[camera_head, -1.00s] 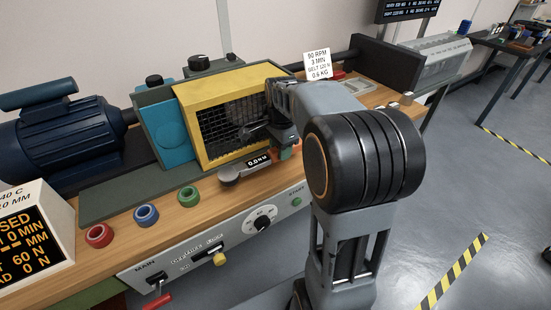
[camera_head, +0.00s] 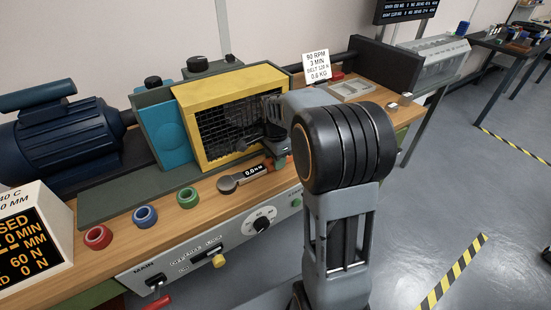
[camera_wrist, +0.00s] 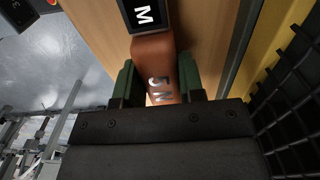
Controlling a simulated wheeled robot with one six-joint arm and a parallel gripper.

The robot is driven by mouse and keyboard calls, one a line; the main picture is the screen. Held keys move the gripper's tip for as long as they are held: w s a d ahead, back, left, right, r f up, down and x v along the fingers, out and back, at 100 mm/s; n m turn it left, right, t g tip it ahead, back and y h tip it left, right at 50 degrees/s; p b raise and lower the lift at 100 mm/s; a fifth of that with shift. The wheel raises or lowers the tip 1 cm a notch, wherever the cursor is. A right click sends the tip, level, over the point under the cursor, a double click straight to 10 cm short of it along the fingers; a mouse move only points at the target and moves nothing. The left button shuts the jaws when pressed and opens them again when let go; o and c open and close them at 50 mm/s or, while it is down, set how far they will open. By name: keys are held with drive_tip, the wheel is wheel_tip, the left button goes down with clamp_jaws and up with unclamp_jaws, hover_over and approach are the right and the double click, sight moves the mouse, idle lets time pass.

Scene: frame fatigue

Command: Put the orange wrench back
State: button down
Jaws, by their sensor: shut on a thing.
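In the head view my arm hides most of the handle.
Red (camera_head: 97,237), blue (camera_head: 145,216) and green (camera_head: 188,197) rings stand left of the wrench. A control panel (camera_head: 215,250) with knobs is below the bench edge. A blue motor (camera_head: 65,140) is at the left. A grey tray (camera_head: 355,88) and white sign (camera_head: 316,67) are at the right.

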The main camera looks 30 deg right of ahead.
drive_tip(key=shift+f, duration=0.3)
drive_tip(key=c, duration=0.7)
unclamp_jaws()
drive_tip(key=shift+c, duration=0.2)
drive_tip(key=shift+r, duration=0.1)
wheel_tip(320, 180, up, 13)
drive_tip(key=p, duration=0.2)
drive_tip(key=s+a+f+n+t, duration=0.1)
drive_tip(key=s+a+f+n, duration=0.3)
drive_tip(key=s+n, duration=0.4)
drive_tip(key=s+a+f+n+t, duration=0.25)
drive_tip(key=s+a+n, duration=0.25)
drive_tip(key=s+n, duration=0.25)
wheel_tip(320, 180, up, 9)
drive_tip(key=n+p, duration=0.1)
drive_tip(key=p, duration=0.7)
drive_tip(key=shift+s+a+p, duration=0.15)
drive_tip(key=shift+s+p, duration=0.15)
drive_tip(key=shift+p, duration=0.05)
